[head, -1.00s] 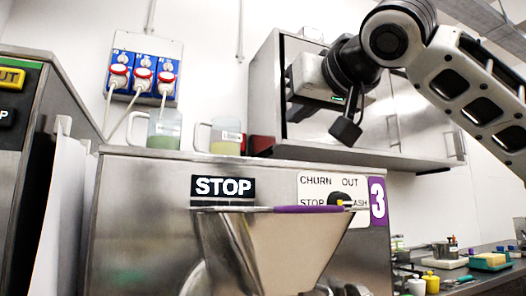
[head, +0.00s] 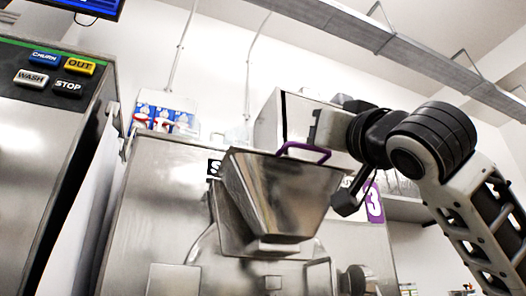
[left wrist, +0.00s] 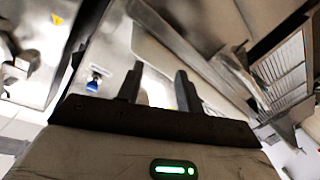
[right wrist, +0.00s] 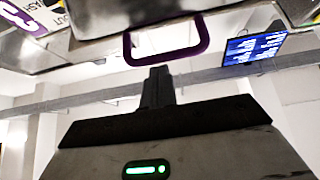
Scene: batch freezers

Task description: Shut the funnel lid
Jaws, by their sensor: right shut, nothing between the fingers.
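The steel funnel (head: 280,195) is on the front of the freezer in the head view, seen from below. A purple handle loop (head: 303,147) is at its upper edge; the lid's top surface is hidden, and I cannot tell how closely it sits on the rim. My left gripper (left wrist: 158,88) is open and empty, outside the head view.
The freezer's front (head: 165,220) carries the number 3. Another machine with OUT, WASH and STOP buttons (head: 68,87) stands at the left. A counter with small items is at the lower right.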

